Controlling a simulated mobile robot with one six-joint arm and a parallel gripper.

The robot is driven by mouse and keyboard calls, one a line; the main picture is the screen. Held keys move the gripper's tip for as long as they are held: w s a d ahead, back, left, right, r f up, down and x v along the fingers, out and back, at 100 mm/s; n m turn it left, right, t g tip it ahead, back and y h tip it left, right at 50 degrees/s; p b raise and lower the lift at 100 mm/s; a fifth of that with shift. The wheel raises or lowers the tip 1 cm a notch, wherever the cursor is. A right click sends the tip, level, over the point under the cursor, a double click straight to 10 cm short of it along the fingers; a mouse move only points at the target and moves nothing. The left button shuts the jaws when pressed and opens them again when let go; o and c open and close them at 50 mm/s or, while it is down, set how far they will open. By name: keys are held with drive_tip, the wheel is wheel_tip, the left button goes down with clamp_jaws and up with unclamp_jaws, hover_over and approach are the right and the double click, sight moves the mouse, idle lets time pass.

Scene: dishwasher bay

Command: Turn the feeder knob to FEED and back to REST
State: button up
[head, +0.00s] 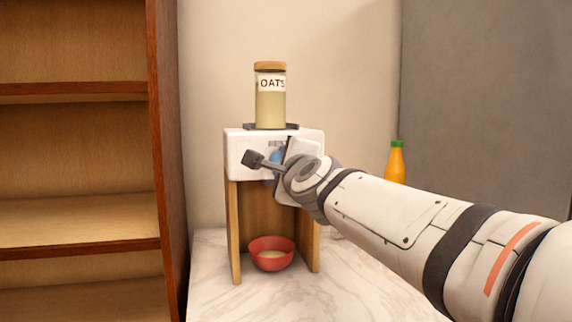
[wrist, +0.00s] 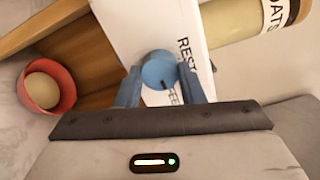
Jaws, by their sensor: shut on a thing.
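The feeder is a white box (head: 240,157) on wooden legs, with a jar of oats (head: 271,104) on top. The round blue knob (wrist: 160,68) is on its front face, beside printed REST and partly covered FEED lettering. A dark mark shows on the knob's lower part in the wrist view, on the FEED lettering's side. My gripper (wrist: 161,78) is shut on the knob, one blue finger on each side.
Wooden shelves (head: 80,205) stand to the left of the feeder. An orange bottle with a green cap (head: 396,163) stands behind my arm on the right. The marble counter (head: 270,300) in front of the bowl is clear.

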idle(0.3)
drive_tip(key=o, duration=1)
drive_tip(key=p+v, duration=0.2)
drive_tip(key=v, duration=0.5)
drive_tip(key=shift+s, duration=0.35)
drive_tip(key=shift+d+r, duration=0.1)
drive_tip(key=shift+d, duration=0.05)
